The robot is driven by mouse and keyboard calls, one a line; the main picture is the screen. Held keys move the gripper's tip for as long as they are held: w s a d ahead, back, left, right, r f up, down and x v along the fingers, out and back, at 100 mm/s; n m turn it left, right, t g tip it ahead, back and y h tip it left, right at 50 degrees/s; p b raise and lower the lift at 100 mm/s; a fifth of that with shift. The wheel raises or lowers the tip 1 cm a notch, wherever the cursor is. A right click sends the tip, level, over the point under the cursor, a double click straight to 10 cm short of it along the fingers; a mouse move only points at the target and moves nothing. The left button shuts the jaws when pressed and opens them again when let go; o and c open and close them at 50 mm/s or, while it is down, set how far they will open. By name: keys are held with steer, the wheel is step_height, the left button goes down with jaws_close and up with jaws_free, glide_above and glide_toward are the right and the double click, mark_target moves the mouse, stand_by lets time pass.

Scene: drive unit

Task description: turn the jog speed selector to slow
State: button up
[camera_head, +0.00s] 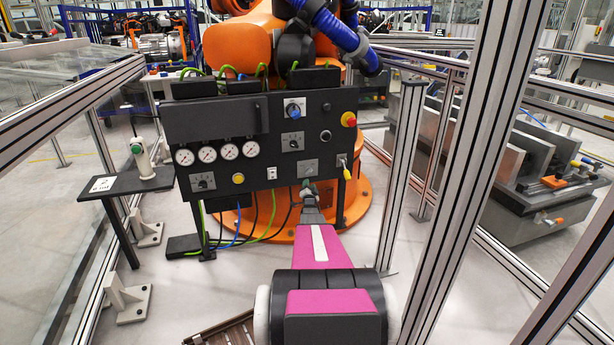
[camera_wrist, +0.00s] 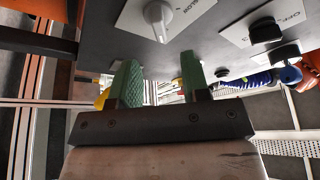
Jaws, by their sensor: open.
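The jog speed selector is a pale grey knob (camera_wrist: 158,20) on a light plate with the word SLOW beside it, at the top of the wrist view. In the head view, its plate (camera_head: 307,167) appears low on the dark control panel (camera_head: 235,125), just above my gripper. My gripper (camera_head: 308,188) is at the panel's lower edge. In the wrist view its green fingers (camera_wrist: 160,80) are apart with nothing between them. The knob lies beyond the fingertips and looks untouched. The knob's exact setting cannot be read.
A black knob with an OFF label (camera_wrist: 265,30) is right of the selector in the wrist view. The panel also bears gauges (camera_head: 207,154), a blue knob (camera_head: 294,108), a red button (camera_head: 349,119) and a key switch (camera_head: 342,160). A metal post (camera_head: 402,170) stands to the right.

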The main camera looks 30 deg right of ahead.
mark_target(309, 174)
steer(key=x, duration=0.8)
steer(key=shift+w+d, duration=0.1)
steer(key=shift+d, duration=0.1)
jaws_close()
